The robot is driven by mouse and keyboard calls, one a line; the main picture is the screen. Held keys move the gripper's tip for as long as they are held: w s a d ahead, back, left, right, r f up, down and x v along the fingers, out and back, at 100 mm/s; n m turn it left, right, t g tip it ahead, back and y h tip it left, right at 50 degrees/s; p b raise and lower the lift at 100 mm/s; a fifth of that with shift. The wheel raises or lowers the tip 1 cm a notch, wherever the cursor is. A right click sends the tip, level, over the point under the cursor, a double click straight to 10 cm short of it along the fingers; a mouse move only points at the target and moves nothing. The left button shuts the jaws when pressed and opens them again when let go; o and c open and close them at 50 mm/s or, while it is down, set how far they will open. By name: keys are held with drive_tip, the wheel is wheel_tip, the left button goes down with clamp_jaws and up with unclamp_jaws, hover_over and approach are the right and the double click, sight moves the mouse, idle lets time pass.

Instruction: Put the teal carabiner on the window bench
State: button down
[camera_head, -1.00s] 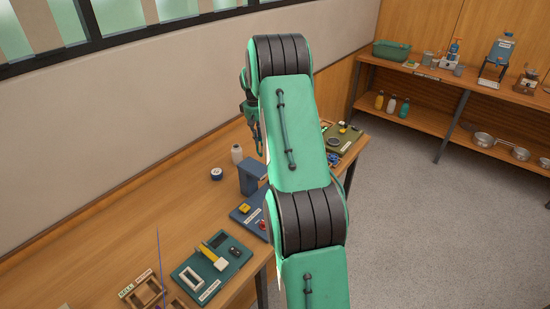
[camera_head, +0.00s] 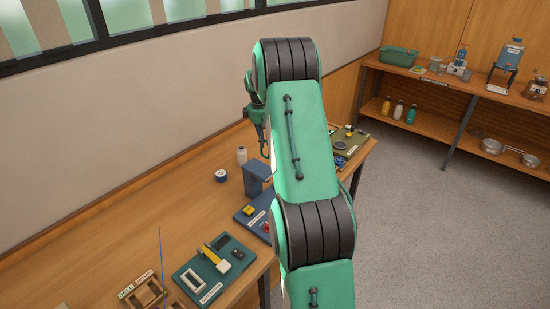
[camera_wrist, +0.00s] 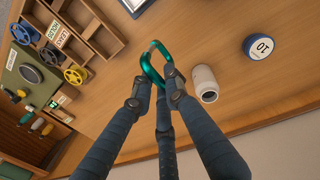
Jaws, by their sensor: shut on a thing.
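The teal carabiner (camera_wrist: 146,68) is held between the fingertips of my gripper (camera_wrist: 157,86) in the wrist view. Its loop sticks out past the fingers, above wood. In the head view my gripper (camera_head: 257,118) hangs over the far part of the long wooden window bench (camera_head: 150,215), partly hidden by my arm. The bench runs along the wall below the window, and its wood also shows in the wrist view (camera_wrist: 215,45). The carabiner appears clear of the bench top, but its exact height is hard to tell.
A white bottle (camera_head: 241,155) and a blue round tape (camera_head: 221,175) stand near the gripper. A blue stand (camera_head: 257,178), a teal tool tray (camera_head: 190,283) and a wooden divided box (camera_wrist: 95,25) take up other spots. Bare wood lies along the wall.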

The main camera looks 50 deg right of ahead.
drive_tip(key=shift+f+b, duration=0.55)
drive_tip(key=shift+f, duration=1.8)
drive_tip(key=shift+f+b, duration=0.65)
drive_tip(key=shift+f, duration=1.85)
drive_tip(key=c, duration=1.7)
unclamp_jaws()
drive_tip(key=shift+f, duration=0.1)
drive_tip(key=r+p, duration=0.1)
drive_tip(key=r, duration=0.3)
drive_tip(key=a+r+p, duration=0.1)
drive_tip(key=r, duration=0.3)
drive_tip(key=r+p, duration=0.1)
drive_tip(key=r, duration=0.3)
drive_tip(key=shift+a+r, duration=0.1)
drive_tip(key=shift+a, duration=0.15)
